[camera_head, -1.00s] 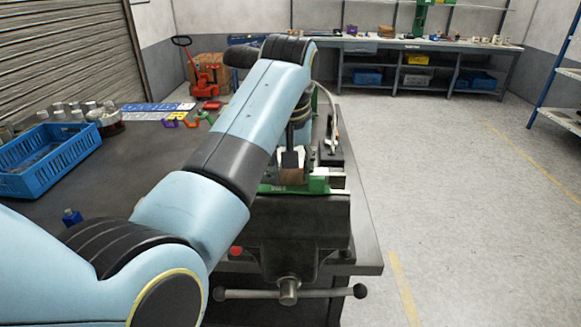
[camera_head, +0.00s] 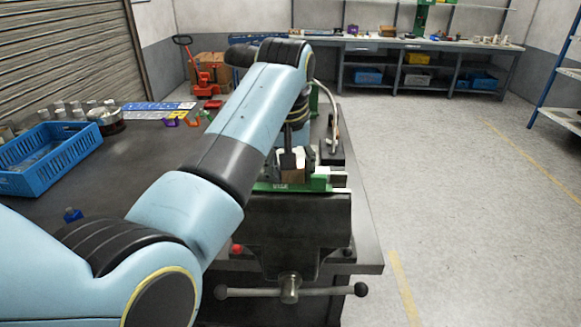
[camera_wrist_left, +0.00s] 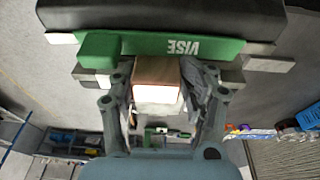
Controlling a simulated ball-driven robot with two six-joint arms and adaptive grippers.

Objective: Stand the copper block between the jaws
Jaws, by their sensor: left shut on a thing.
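The copper block (camera_wrist_left: 157,70) shows brown on top with a bright lower face in the left wrist view. In the head view the brown block (camera_head: 293,176) is at the green jaw piece of the vise, partly covered by my gripper. My left gripper (camera_wrist_left: 158,84) has a finger on each side of the block and is shut on it. It also shows from behind in the head view (camera_head: 291,160). The green jaw piece (camera_wrist_left: 150,46) lettered VISE lies right beside the block. The dark vise body (camera_head: 296,225) is below. Whether the block touches the vise bed is hidden.
The vise handle (camera_head: 290,291) sticks out at the bench front. A blue crate (camera_head: 45,160) and a small blue bottle (camera_head: 73,215) are on the bench (camera_head: 120,180) at left. A dark fixture (camera_head: 332,152) stands behind the vise. The floor at right is clear.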

